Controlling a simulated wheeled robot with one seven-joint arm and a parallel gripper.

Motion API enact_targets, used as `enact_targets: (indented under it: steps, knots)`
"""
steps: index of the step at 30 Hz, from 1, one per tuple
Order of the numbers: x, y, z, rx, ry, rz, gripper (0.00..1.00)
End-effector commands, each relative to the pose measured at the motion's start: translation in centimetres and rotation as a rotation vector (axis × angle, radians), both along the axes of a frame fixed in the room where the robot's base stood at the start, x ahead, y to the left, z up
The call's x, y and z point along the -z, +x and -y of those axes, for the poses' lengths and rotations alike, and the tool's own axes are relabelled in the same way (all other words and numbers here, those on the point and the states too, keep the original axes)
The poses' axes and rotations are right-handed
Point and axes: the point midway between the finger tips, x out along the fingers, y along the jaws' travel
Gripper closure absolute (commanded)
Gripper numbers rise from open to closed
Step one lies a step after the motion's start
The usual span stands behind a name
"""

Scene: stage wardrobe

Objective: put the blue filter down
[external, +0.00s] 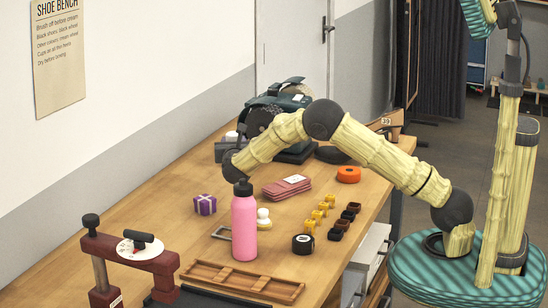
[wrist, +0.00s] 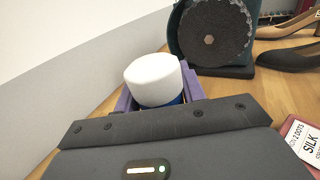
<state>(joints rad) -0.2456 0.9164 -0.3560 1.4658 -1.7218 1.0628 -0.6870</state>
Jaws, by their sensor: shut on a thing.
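My gripper (wrist: 160,100) has purple fingers on either side of a thing with a rounded white top and a blue lower part, which I take to be the blue filter (wrist: 154,78). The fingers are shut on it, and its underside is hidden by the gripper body. In the external view my gripper (external: 227,148) is near the wall side of the table, beside the brush machine, and the filter's white top (external: 231,135) shows just beyond it. I cannot tell whether the filter touches the table.
The brush machine (wrist: 214,32) stands ahead to the right, with shoes (wrist: 285,55) beside it. A labelled dark red stack (external: 287,188) lies on the table (external: 150,212). A pink bottle (external: 244,228), purple gift box (external: 205,204) and several small blocks stand nearer the camera.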

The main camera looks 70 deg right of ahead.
Motion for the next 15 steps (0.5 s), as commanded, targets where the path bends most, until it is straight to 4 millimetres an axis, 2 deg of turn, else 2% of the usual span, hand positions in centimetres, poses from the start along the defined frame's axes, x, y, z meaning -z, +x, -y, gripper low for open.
enact_targets:
  steps: [1,8,15]
  knots:
    - [-0.6,-0.7,-0.9,-0.008,-0.002,-0.006,0.84]
    - [-0.5,-4.7,-4.8,-0.080,-0.002,-0.007,0.84]
    - [-0.5,-9.0,-8.5,-0.227,-0.003,-0.008,0.84]
